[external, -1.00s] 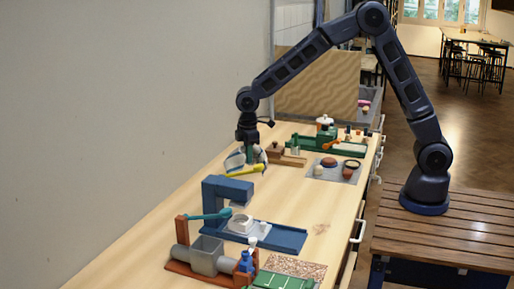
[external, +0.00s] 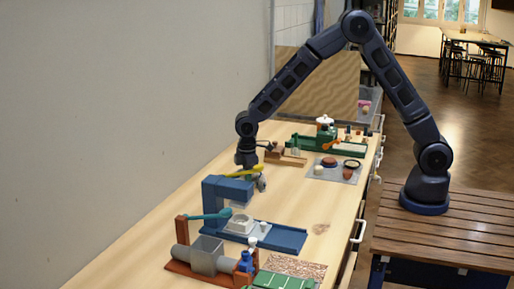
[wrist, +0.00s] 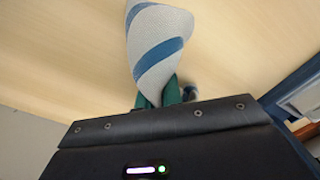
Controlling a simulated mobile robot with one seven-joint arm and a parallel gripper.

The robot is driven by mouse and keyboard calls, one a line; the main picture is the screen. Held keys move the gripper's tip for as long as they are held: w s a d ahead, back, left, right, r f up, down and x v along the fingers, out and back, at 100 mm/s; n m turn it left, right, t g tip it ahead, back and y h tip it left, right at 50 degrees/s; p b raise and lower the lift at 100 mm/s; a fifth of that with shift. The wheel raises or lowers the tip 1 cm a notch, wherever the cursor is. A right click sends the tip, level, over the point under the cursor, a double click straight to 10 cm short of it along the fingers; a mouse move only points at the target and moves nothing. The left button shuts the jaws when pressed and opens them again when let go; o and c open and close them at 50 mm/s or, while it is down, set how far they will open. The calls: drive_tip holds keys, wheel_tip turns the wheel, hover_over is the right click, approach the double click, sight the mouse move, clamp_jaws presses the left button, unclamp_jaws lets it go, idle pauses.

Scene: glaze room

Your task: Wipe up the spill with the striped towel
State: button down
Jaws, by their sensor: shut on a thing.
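The striped towel (wrist: 158,45), pale grey-white with blue diagonal bands, is bunched between the green fingers of my gripper (wrist: 170,92) in the wrist view. My gripper is shut on it. In the external view my gripper (external: 249,178) is low over the bench behind the blue press-like stand, which hides most of the towel there. I cannot tell whether the towel touches the bench. A faint brownish patch (external: 320,228) marks the bench at the right; I cannot tell whether it is the spill or wood grain.
The blue stand (external: 216,197) with its base (external: 285,240) is close in front of my gripper. A yellow tool (external: 243,173) is beside it. A grey mat (external: 318,173) and green rack (external: 345,147) lie behind. Bare bench lies along the wall.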

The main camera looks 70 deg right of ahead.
drive_tip(key=shift+f, duration=0.3)
drive_tip(key=c, duration=0.6)
unclamp_jaws()
drive_tip(key=shift+f, duration=1.2)
clamp_jaws()
drive_tip(key=shift+r, duration=0.15)
